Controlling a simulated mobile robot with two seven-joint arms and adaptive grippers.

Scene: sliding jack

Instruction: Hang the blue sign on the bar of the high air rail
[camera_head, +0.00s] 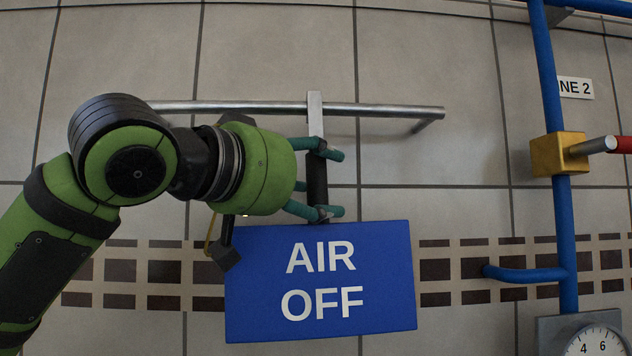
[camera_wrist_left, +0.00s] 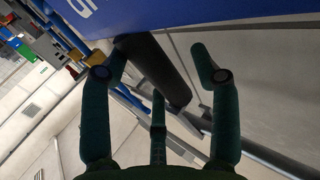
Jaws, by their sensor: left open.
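The blue sign (camera_head: 320,282) with white "AIR OFF" lettering is below the air rail in the head view, slightly tilted. Its hanger has a black grip (camera_head: 317,182) and a pale metal upper strip (camera_head: 315,112) that crosses the grey bar (camera_head: 240,107) of the rail, with its top at bar height. My left gripper (camera_head: 325,182) is open, with its green fingers around the black grip. In the left wrist view, the black grip (camera_wrist_left: 155,68) lies between the spread fingers, and the sign's blue edge (camera_wrist_left: 190,12) shows at the top. My right gripper is not in view.
A blue vertical pipe (camera_head: 560,230) with a yellow valve block (camera_head: 558,154) and red-tipped lever stands at the right. A gauge (camera_head: 597,342) is at the lower right. The tiled wall lies close behind the bar.

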